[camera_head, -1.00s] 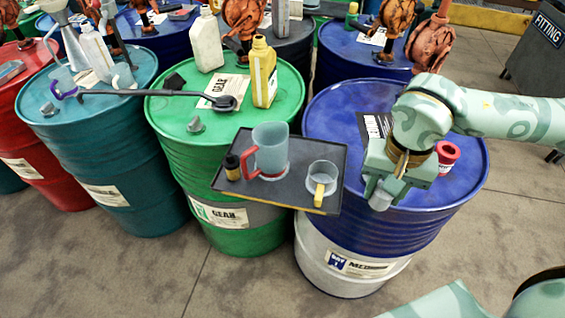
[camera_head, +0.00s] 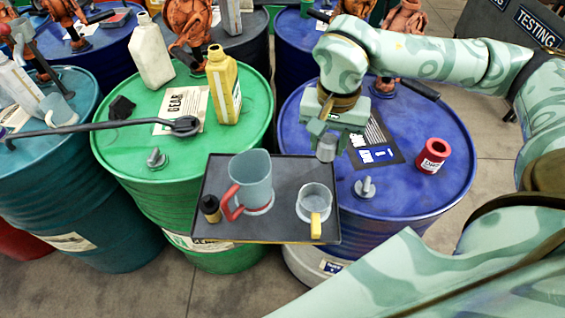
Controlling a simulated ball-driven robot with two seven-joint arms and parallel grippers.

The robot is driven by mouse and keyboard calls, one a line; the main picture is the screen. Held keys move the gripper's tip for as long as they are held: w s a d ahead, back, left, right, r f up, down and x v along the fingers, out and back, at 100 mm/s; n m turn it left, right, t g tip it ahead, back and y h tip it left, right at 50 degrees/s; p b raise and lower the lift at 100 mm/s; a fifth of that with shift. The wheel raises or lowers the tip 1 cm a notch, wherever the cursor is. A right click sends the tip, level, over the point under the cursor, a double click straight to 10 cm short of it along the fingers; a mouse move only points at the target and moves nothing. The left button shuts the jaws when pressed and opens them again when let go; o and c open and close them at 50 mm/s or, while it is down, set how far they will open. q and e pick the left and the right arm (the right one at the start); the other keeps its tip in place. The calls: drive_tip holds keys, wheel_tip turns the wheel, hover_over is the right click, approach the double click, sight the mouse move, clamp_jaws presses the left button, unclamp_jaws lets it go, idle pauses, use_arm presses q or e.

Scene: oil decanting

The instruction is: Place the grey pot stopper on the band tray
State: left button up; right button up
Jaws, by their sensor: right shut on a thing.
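My right gripper (camera_head: 332,127) is shut on the grey pot stopper (camera_head: 326,149), a small grey cylinder hanging below its fingers. It holds the stopper near the back right corner of the dark band tray (camera_head: 285,232), apparently above the blue drum's edge; the exact height is hard to tell. The tray lies level in front of the green and blue drums. On it stand a clear jug (camera_head: 251,175) with a red handle, a clear cup (camera_head: 315,199) with a yellow handle and a small black-capped bottle (camera_head: 210,208). My left gripper is not in view.
The blue drum (camera_head: 440,192) carries a red pot (camera_head: 432,156), a grey bung (camera_head: 365,187) and a dark label sheet (camera_head: 374,148). The green drum (camera_head: 125,160) carries a long dark tool (camera_head: 95,126) and a yellow bottle (camera_head: 223,88). Bare tray surface shows behind the cup.

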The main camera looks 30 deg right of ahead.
drive_tip(key=w+a+f, duration=0.1)
drive_tip(key=w+f, duration=0.1)
drive_tip(key=f, duration=0.1)
drive_tip(key=w+a+f+b, duration=0.1)
drive_tip(key=w+a+f, duration=0.1)
drive_tip(key=f, duration=0.1)
drive_tip(key=w+a+f+b, duration=0.1)
drive_tip(key=w+f, duration=0.1)
drive_tip(key=f, duration=0.2)
drive_tip(key=shift+w+a, duration=0.2)
drive_tip(key=shift+w, duration=0.1)
drive_tip(key=shift+f, duration=0.25)
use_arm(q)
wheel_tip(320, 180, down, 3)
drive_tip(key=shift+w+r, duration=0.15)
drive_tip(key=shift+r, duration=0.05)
use_arm(e)
drive_tip(key=shift+d+r, duration=0.1)
drive_tip(key=o, duration=1)
drive_tip(key=shift+c, duration=0.2)
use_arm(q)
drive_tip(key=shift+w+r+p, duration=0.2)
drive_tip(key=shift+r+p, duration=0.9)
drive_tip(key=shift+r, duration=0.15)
use_arm(e)
wheel_tip(320, 180, up, 12)
